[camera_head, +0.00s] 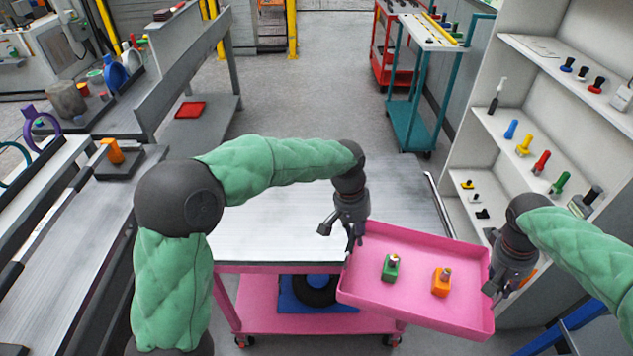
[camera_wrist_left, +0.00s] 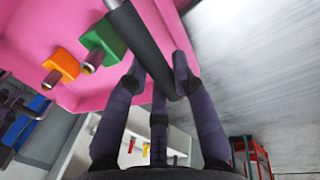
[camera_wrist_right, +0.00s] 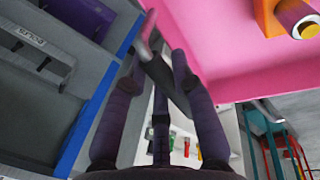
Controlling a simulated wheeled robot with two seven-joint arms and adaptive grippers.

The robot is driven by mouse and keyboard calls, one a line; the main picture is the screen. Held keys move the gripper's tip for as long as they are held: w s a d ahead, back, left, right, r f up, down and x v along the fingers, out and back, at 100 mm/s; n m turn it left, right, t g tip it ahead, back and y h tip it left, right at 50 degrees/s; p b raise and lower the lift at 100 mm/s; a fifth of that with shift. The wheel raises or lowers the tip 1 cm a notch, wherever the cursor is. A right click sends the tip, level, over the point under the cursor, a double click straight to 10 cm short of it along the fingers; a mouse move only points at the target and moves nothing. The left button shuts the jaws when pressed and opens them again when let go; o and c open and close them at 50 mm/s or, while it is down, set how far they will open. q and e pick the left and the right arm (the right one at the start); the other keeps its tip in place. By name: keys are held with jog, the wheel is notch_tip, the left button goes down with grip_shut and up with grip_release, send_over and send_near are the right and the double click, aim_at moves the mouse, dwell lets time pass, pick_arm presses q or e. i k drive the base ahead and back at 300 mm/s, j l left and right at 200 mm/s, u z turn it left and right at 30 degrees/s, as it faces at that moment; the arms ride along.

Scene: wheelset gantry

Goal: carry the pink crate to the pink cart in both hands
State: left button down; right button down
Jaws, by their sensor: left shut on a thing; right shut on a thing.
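The pink crate (camera_head: 415,302) is a shallow tray holding a green block (camera_head: 390,268) and an orange block (camera_head: 440,284), each with a grey knob. My left gripper (camera_head: 347,232) is shut on the dark handle bar at its left end; the bar shows in the left wrist view (camera_wrist_left: 145,50). My right gripper (camera_head: 492,288) is shut on the bar at its right end (camera_wrist_right: 165,80). The crate tilts lower on the right in the picture. The pink cart (camera_head: 255,267) has a bare pale metal top; the crate's left end overlaps its right front corner in the picture. I cannot tell whether they touch.
The cart's lower shelf bears a blue item and a black ring (camera_head: 316,290). Grey benches with tools (camera_head: 150,95) stand at left. A white shelf unit (camera_head: 510,75) with coloured stamp-like items stands close at right. A teal cart (camera_head: 410,110) stands behind. The floor beyond the cart is clear.

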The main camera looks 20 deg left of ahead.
aim_at(375, 204)
jog(key=i+l+u, duration=0.15)
jog(key=i+u, duration=0.3)
jog(key=i, duration=0.4)
jog(key=u, duration=0.2)
jog(key=i, duration=0.05)
